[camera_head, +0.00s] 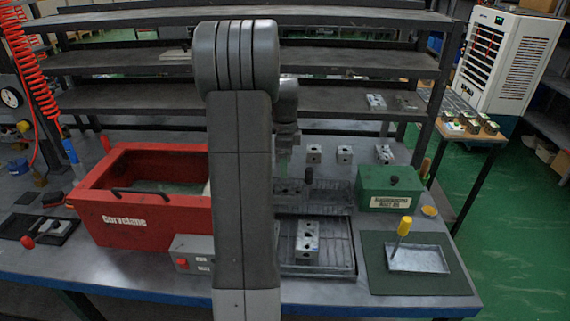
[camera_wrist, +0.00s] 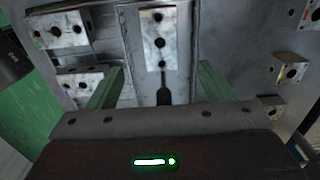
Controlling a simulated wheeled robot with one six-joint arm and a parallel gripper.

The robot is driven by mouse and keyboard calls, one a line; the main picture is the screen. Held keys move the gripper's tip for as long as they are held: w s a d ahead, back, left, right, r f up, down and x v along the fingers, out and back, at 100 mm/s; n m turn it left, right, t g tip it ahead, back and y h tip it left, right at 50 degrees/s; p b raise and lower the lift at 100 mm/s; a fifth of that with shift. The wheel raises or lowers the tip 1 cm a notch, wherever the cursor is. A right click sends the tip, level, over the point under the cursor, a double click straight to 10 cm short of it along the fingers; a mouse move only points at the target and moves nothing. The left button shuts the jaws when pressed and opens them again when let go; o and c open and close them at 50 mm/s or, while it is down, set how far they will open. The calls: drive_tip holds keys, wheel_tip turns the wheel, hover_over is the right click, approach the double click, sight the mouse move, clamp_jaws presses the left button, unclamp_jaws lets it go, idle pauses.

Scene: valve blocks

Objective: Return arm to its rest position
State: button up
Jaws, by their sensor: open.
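My gripper (camera_wrist: 161,68) is open in the wrist view, its two green fingers spread apart with nothing held between them. A grey metal valve block (camera_wrist: 158,38) with dark holes lies beyond the fingers, and a dark knob (camera_wrist: 163,96) shows between them. A valve block (camera_head: 307,230) sits in the front dark tray (camera_head: 325,268). More blocks stand behind the trays, one of them (camera_head: 344,153) near the shelf.
A red open box (camera_head: 140,222) stands left of my arm. A green box (camera_head: 390,190) and a metal dish (camera_head: 418,259) with a yellow-handled tool (camera_head: 403,229) are at the right. A dark shelf rack (camera_head: 130,99) rises behind the bench. Green floor (camera_head: 515,235) is open at the right.

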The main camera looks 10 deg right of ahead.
sight(285, 191)
wheel_tip(285, 191, down, 13)
drive_tip(key=shift+r, duration=2.45)
